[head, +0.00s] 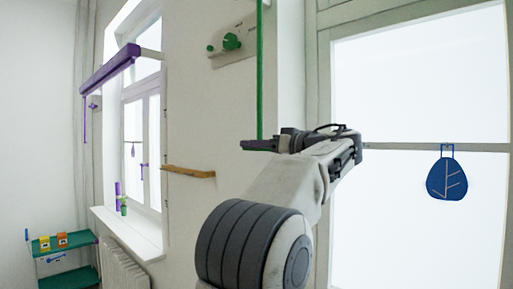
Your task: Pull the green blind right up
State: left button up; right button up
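A green cord (260,70) hangs straight down from the top edge of the head view, beside the right window's frame. Its lower end meets the fingers of my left gripper (258,145), and no cord shows below them. The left gripper looks shut on the cord, with its fingers seen nearly edge-on and pointing left. The green blind itself is not in view; the cord's top is cut off by the picture edge. My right gripper is not in view.
A purple blind (110,68) is rolled up over the left window. A wooden ledge (188,172) sticks out from the wall. A wall plate with green knobs (231,42) is left of the cord. A blue leaf-marked ornament (446,179) hangs at the right window. A green shelf (62,243) stands lower left.

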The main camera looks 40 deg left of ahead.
pick_arm(q)
jog(key=shift+d+f, duration=0.1)
jog(key=shift+d, duration=0.15)
jog(key=d+b, duration=0.2)
jog(key=d, duration=0.8)
jog(key=shift+s+b, duration=0.4)
